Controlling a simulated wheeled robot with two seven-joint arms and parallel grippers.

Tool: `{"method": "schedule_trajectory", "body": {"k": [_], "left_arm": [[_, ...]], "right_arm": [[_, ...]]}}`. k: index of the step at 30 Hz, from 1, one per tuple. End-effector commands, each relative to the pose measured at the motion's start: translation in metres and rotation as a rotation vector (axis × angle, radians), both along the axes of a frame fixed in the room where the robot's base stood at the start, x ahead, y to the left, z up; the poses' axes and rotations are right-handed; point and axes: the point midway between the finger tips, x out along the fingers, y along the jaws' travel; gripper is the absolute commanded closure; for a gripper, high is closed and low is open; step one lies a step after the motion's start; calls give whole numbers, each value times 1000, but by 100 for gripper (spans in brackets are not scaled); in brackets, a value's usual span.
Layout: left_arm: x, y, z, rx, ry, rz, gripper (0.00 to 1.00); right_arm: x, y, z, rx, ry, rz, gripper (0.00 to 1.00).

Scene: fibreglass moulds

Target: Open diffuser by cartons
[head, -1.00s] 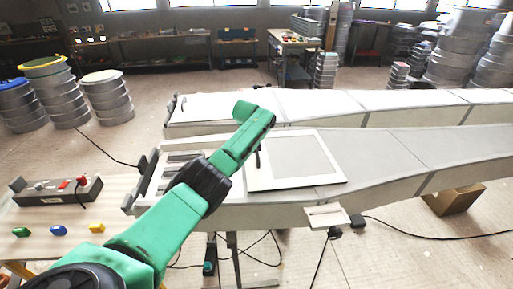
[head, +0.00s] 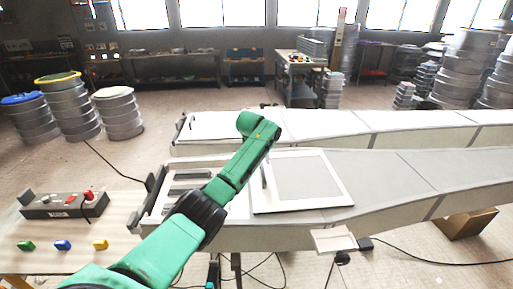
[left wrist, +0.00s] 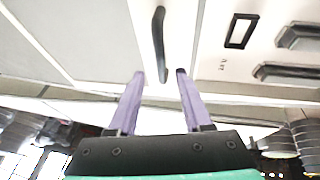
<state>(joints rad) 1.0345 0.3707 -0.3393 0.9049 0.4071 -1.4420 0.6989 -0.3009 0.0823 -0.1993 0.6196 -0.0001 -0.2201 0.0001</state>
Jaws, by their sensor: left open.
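A flat panel (head: 309,178), light grey with a white frame, lies on the near long pale mould (head: 395,172). A dark upright handle (head: 264,173) stands at its left edge. I take this panel to be the diffuser, but cannot be sure. In the left wrist view the handle (left wrist: 159,40) is a dark curved bar on a white surface. My left gripper (left wrist: 161,73) is open, its two purple fingers on either side of the handle's near end, with gaps showing. In the head view my green arm hides the gripper. The right gripper is not in view.
A brown carton (head: 468,222) stands under the near mould at right. A second long mould (head: 300,126) lies behind. A control box (head: 62,204) with coloured blocks sits on the table at left. Cables trail over the floor. Stacked rings (head: 68,108) stand at the back left.

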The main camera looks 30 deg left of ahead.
Motion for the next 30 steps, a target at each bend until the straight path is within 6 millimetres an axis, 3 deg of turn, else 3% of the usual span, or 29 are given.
{"method": "schedule_trajectory", "body": {"k": [6, 12, 30], "left_arm": [[-25, -4, 51, 1, -5, 1, 50], [-39, -7, 83, 1, 0, 1, 50], [-41, -7, 87, 1, 1, 1, 50]], "right_arm": [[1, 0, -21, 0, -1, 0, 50], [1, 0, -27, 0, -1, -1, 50], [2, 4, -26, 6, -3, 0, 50]]}}
